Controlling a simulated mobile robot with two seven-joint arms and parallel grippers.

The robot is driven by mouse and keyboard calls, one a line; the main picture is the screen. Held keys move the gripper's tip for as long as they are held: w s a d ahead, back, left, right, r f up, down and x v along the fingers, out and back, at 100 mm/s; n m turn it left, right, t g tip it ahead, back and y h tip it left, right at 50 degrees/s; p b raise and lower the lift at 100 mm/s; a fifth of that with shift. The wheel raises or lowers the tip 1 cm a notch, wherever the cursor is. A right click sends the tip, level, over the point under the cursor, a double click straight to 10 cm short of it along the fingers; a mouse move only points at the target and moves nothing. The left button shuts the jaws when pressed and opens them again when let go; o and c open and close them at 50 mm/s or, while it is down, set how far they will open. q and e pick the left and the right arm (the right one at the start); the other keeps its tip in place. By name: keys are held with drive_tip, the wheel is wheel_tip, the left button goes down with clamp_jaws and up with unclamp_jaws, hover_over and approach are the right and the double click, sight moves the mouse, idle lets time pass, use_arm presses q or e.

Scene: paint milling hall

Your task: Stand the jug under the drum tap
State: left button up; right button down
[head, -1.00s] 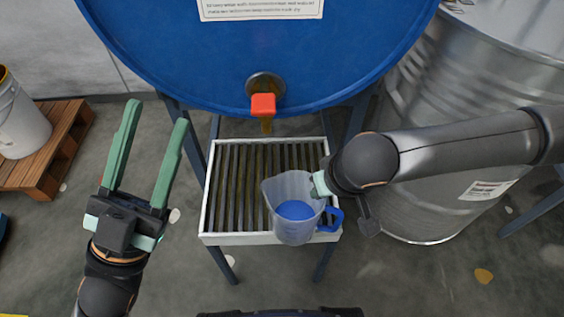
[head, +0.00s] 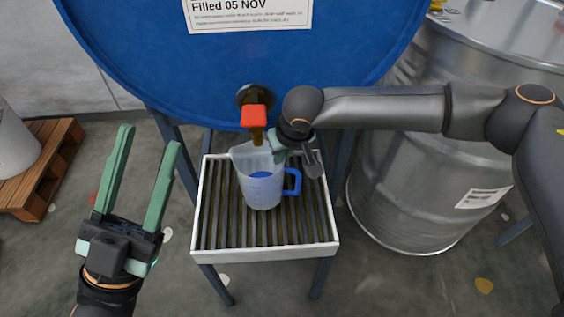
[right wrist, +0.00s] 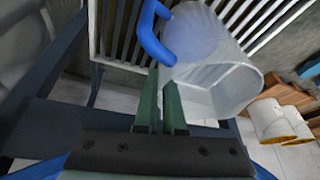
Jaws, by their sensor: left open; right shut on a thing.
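The jug (head: 263,187) is clear with a blue handle and looks about upright. It is over the slatted stand (head: 265,252), its rim just below the drum tap (head: 254,118), which has a red handle and a brown spout. I cannot tell whether its base touches the slats. My right gripper (head: 279,145) is shut on the jug's rim from behind. The right wrist view shows the closed green fingers (right wrist: 161,100) at the wall of the jug (right wrist: 222,75), beside the handle. My left gripper (head: 147,142) is open and empty, left of the stand.
The blue drum (head: 150,60) lies on its side above the stand. A silver drum (head: 405,190) stands to the right, close to my right arm. A wooden pallet (head: 40,180) with a white bucket (head: 12,145) is at the left.

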drive_tip(key=shift+f, duration=1.05)
drive_tip(key=c, duration=1.5)
unclamp_jaws()
drive_tip(key=shift+f+b, duration=0.1)
drive_tip(key=shift+b, duration=0.2)
drive_tip(key=o, duration=0.5)
drive_tip(key=shift+r, duration=0.25)
drive_tip(key=p+v, duration=0.3)
drive_tip(key=v, duration=0.8)
drive_tip(key=shift+s+r+p, duration=0.15)
drive_tip(key=shift+r+p, duration=0.05)
drive_tip(key=shift+p, duration=0.1)
drive_tip(key=shift+s+d+r, duration=0.1)
drive_tip(key=shift+r, duration=0.1)
